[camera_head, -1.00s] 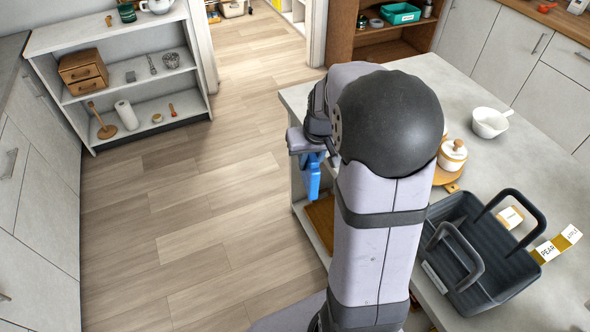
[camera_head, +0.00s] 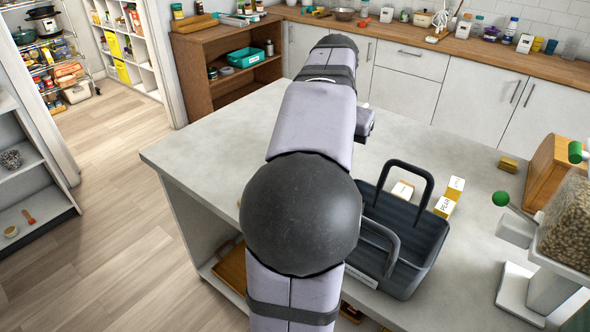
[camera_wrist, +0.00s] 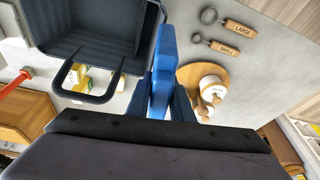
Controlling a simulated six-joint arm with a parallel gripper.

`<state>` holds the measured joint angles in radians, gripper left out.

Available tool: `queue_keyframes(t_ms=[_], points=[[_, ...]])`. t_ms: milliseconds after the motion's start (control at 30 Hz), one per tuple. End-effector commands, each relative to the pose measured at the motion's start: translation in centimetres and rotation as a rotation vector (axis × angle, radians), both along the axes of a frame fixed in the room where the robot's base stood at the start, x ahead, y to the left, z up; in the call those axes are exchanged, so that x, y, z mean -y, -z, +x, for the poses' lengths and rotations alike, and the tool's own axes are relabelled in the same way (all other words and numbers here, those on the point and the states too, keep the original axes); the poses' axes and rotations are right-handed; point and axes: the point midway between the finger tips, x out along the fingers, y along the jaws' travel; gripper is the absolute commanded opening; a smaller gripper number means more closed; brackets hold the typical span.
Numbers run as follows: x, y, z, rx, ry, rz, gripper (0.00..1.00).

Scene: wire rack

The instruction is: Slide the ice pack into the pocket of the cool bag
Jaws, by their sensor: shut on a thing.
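My gripper (camera_wrist: 160,104) is shut on the blue ice pack (camera_wrist: 161,65), which stands out between the fingers in the wrist view. In the head view my arm hides both the gripper and the ice pack. The dark grey cool bag (camera_head: 424,262) stands open on the counter with two upright handles and a white label low on its near side. In the wrist view the cool bag (camera_wrist: 60,32) is at the upper left, and the ice pack overlaps the view just right of its edge. I cannot make out the pocket clearly.
Small boxes (camera_head: 449,200) stand beside the bag. A grinder-like machine (camera_head: 545,240) and a wooden box (camera_head: 550,172) are at the right. A round wooden board (camera_wrist: 190,78) with a white pot and measuring scoops (camera_wrist: 232,25) lie on the counter. The counter's left part is clear.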

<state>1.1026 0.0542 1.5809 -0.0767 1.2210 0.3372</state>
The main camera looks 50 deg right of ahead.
Motion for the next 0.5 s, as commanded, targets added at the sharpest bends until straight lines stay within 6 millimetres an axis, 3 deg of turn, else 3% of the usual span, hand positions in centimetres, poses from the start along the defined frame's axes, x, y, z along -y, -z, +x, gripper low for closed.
queue_keyframes(t_ms=[200,500], points=[[0.7,-0.5,-3.3,-0.016,0.127,-0.008,0.00],[0.8,-0.7,-4.0,-0.020,0.153,-0.009,0.00]])
